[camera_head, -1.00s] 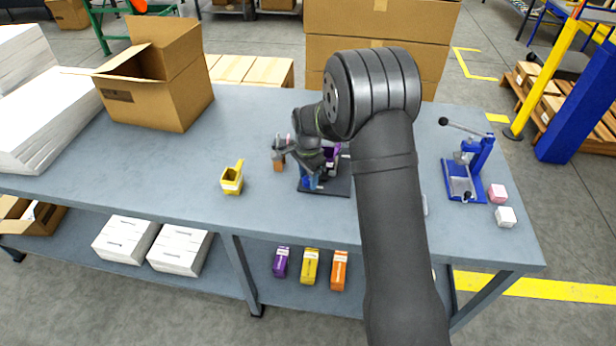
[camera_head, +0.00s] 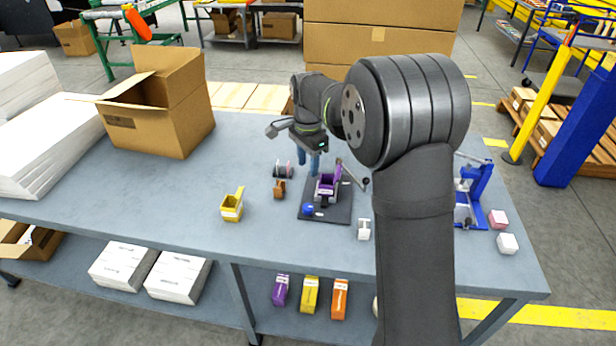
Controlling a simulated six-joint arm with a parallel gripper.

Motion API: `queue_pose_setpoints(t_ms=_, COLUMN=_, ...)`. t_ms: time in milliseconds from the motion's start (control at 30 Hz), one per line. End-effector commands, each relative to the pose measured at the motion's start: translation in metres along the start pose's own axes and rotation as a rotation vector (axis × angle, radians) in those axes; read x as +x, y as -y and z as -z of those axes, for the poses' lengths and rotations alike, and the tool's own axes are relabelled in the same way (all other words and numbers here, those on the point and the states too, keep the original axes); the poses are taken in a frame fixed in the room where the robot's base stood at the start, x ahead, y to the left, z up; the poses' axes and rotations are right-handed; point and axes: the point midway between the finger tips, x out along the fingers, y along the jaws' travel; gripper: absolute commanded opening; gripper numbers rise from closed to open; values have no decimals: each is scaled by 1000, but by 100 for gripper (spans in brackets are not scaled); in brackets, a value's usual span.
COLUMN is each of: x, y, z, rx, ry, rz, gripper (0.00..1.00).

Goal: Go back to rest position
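My gripper (camera_head: 308,163) hangs over the far middle of the grey-blue table (camera_head: 255,140). Its two blue fingers show apart with nothing visible between them. The purple fixture (camera_head: 327,187) stands on a dark plate (camera_head: 325,214), in front and a little to the right of my gripper. A small blue knob (camera_head: 307,209) sits at the plate's front left. My gripper looks clear of the fixture. My forearm hides part of the table on the right.
A yellow holder (camera_head: 232,206), a brown piece (camera_head: 279,190) and a dark spool (camera_head: 285,171) stand left of the plate. A white piece (camera_head: 364,229) is to the right. A blue press (camera_head: 474,192) is partly hidden by my arm. An open carton (camera_head: 155,120) stands at left.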

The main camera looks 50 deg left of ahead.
Motion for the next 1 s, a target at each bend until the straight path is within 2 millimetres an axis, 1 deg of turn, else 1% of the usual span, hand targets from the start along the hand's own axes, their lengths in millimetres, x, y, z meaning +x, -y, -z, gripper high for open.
queue_pose_setpoints(t_ms=33, x=-6, y=0, z=0, rx=0, ry=0, rz=1, gripper=40)
queue_pose_setpoints(t_ms=100, x=-10, y=0, z=0, rx=0, ry=0, rz=0, gripper=40)
queue_pose_setpoints(t_ms=200, x=-12, y=0, z=0, rx=0, ry=0, rz=0, gripper=40)
queue_pose_setpoints(t_ms=567, x=-10, y=0, z=0, rx=0, ry=1, rz=-1, gripper=40)
queue_pose_setpoints(t_ms=667, x=-1, y=0, z=0, rx=0, ry=1, rz=-3, gripper=40)
queue_pose_setpoints(t_ms=767, x=14, y=-1, z=0, rx=0, ry=2, rz=-5, gripper=40)
queue_pose_setpoints(t_ms=1000, x=62, y=-1, z=-1, rx=0, ry=2, rz=-5, gripper=40)
